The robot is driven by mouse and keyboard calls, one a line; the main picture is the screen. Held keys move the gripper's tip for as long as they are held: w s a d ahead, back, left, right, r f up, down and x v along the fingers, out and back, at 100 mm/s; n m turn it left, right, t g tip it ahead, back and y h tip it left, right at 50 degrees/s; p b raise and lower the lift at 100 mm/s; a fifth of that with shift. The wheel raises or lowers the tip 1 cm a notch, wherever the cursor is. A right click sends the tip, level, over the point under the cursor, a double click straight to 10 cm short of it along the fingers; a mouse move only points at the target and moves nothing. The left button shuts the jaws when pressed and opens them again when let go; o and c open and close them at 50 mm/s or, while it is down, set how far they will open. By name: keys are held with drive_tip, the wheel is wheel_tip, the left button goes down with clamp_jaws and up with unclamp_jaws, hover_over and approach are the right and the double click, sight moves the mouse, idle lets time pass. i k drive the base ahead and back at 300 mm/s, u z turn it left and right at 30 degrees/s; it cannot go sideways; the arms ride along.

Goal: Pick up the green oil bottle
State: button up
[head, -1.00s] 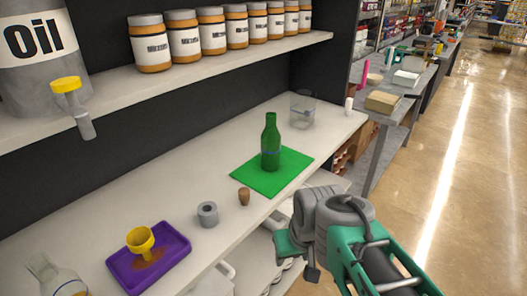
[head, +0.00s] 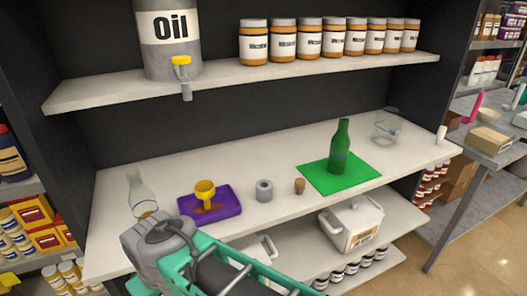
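The green oil bottle (head: 340,150) stands upright and uncapped on a green mat (head: 318,183) on the white worktop. A brown cork (head: 300,186) stands on the worktop just left of the mat. My arm reaches in from the bottom of the head view, with its grey end at the front left edge of the worktop, far to the left of the bottle. My gripper's fingers do not show, so I cannot see whether they are open or shut. The bottle is fully in view and nothing touches it but the mat.
A purple tray (head: 228,213) with a yellow funnel (head: 205,192) stands left of a grey ring (head: 264,190). A clear flask (head: 141,193) is behind my arm's end. A glass beaker (head: 386,128) stands at the back right. The shelf above (head: 110,91) holds an oil drum and several jars.

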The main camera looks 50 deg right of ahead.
sight(340, 145)
drive_tip(key=u, duration=0.6)
drive_tip(key=k, duration=0.5)
drive_tip(key=z, duration=1.5)
